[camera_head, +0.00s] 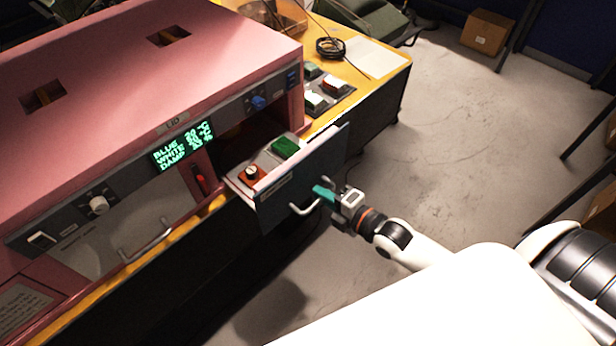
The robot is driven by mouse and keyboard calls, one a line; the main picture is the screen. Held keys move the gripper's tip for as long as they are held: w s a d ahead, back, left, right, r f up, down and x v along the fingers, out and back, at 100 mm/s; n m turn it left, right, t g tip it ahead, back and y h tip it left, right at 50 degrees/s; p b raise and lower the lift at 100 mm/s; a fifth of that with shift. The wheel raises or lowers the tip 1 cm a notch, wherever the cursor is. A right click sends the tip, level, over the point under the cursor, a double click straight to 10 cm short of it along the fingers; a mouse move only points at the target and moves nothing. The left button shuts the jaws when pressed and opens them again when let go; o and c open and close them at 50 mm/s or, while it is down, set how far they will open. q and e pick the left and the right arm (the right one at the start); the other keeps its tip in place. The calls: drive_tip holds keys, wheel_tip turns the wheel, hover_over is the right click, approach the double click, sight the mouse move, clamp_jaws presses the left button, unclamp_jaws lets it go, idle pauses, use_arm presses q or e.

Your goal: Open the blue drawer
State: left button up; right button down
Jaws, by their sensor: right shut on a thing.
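The blue drawer (285,199) is a dark blue-grey front on the right side of the pink machine (200,45). It stands pulled out from the machine, and its inside shows. A green block (285,147) and an orange piece with a round knob (251,175) sit in it. A curved metal handle (305,209) is on its front. My right gripper (326,195) has teal fingertips and is at the handle, shut on it. The fingertips partly hide the handle. My left gripper is not in view.
A grey-white drawer with a handle (146,243) is closed at the left. A lit display (183,146) reads BLUE, WHITE and DAMP. Several buttons sit on a box (327,92) on the yellow table (395,70). The floor (450,150) to the right is clear.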

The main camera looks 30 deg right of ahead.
drive_tip(key=shift+f+v, duration=0.2)
drive_tip(key=shift+v, duration=0.85)
drive_tip(key=c, duration=1.6)
unclamp_jaws()
drive_tip(key=shift+b+v, duration=1.3)
drive_tip(key=shift+v, duration=4.75)
drive_tip(key=shift+f, duration=0.1)
